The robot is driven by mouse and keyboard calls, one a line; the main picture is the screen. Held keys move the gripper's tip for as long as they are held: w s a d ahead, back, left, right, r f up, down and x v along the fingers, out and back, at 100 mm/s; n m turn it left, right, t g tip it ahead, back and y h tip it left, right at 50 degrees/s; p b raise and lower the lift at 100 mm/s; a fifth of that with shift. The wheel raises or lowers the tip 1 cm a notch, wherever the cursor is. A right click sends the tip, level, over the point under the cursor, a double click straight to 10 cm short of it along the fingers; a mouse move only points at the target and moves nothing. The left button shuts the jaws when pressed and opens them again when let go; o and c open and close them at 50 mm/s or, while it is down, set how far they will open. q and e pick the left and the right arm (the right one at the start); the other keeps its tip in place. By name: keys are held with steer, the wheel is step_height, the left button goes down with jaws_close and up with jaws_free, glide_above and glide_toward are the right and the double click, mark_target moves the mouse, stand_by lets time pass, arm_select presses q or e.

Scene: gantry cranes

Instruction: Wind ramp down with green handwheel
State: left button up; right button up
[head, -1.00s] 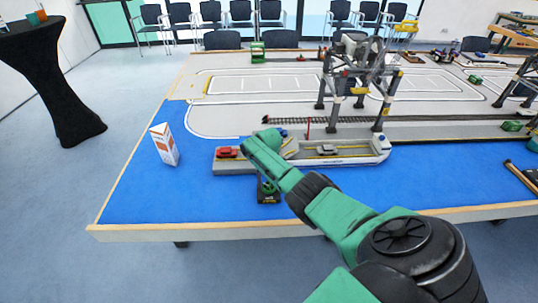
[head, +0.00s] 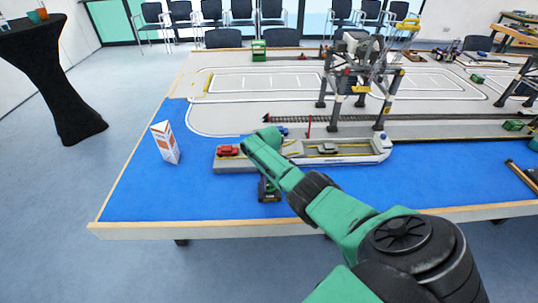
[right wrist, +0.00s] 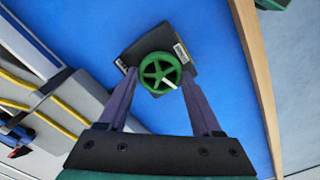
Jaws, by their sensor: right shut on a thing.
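The green handwheel (right wrist: 172,63) is a spoked wheel with a pale peg, on a small black base (right wrist: 185,50), in the right wrist view. My right gripper (right wrist: 160,75) reaches down over it, with one finger on each side of the rim, shut on it. In the head view the black base (head: 269,196) stands on the blue surface in front of the quay, and my arm mostly hides the wheel. A grey quay block (head: 233,167) carries a red car (head: 228,151). A grey and white ferry (head: 350,155) lies to its right. My arm hides the ramp area between them. My left gripper is not in view.
A white and orange box (head: 165,143) stands on the blue surface at the left. A gantry crane (head: 358,80) stands behind the ferry. The wooden table edge (head: 150,232) runs along the front. The blue surface left of the base is clear.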

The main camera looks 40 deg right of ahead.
steer(key=n, duration=0.3)
steer(key=shift+n, duration=0.3)
steer(key=n, duration=0.3)
steer(key=shift+n, duration=0.3)
steer(key=n, duration=0.3)
steer(key=shift+s+a+n, duration=0.1)
steer(key=shift+n, duration=0.2)
steer(key=shift+n+b, duration=0.4)
steer(key=shift+n, duration=1.4)
steer(key=o, duration=1.4)
steer(key=shift+c, duration=0.2)
steer(key=shift+r, duration=0.15)
